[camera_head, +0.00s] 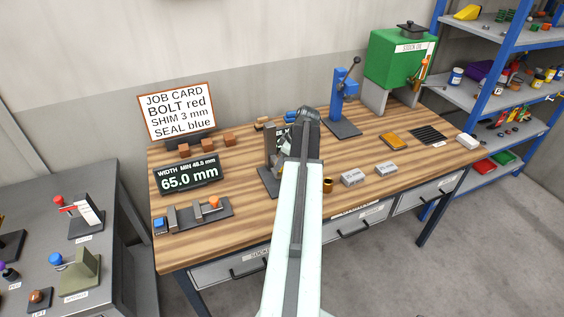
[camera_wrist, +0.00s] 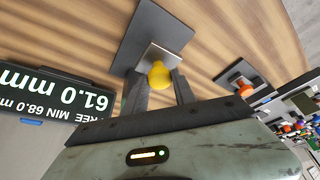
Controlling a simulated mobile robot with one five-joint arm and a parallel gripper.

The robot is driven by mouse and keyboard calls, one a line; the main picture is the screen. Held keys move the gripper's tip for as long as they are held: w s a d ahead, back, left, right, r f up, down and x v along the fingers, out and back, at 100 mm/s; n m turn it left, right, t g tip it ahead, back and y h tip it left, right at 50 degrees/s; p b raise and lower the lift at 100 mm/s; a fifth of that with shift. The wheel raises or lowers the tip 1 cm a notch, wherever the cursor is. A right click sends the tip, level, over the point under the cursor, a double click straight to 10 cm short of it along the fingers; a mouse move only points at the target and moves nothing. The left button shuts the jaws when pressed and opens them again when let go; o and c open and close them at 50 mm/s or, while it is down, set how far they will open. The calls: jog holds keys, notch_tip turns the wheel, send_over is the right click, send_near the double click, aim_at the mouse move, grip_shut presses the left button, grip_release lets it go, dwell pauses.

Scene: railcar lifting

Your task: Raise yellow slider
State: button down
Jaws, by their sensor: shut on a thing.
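The yellow slider shows as a round yellow knob (camera_wrist: 159,74) in the wrist view. My gripper (camera_wrist: 158,84) is shut on it, with one dark finger on each side. A pale metal plate (camera_wrist: 172,56) lies just behind the knob, in front of a dark grey base (camera_wrist: 148,25). In the head view my arm covers the knob and fingers. A grey upright stand (camera_head: 270,180) shows there, just left of my arm. A dark display (camera_wrist: 55,95), upside down in the wrist view, reads 61.0 mm with FREE MIN 68.0.
In the head view, another display (camera_head: 189,174) reads WIDTH 65.0 mm. A fixture with an orange knob (camera_head: 215,202) is at the bench's front left. Pale blocks (camera_head: 354,177) and a brass cup (camera_head: 328,185) lie right of my arm. A blue press (camera_head: 344,100) stands behind.

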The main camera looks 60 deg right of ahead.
notch_tip(320, 180, up, 7)
jog(key=p, duration=0.6)
jog(key=shift+f+p, duration=0.1)
jog(key=shift+p, duration=0.25)
jog(key=shift+f, duration=0.2)
jog(key=c, duration=1)
grip_release()
jog(key=shift+c, duration=0.2)
jog(key=p+v, duration=0.6)
jog(key=v, duration=0.1)
jog(key=shift+s+r+p, duration=0.25)
jog(key=shift+r+p, duration=0.1)
jog(key=shift+p, duration=0.05)
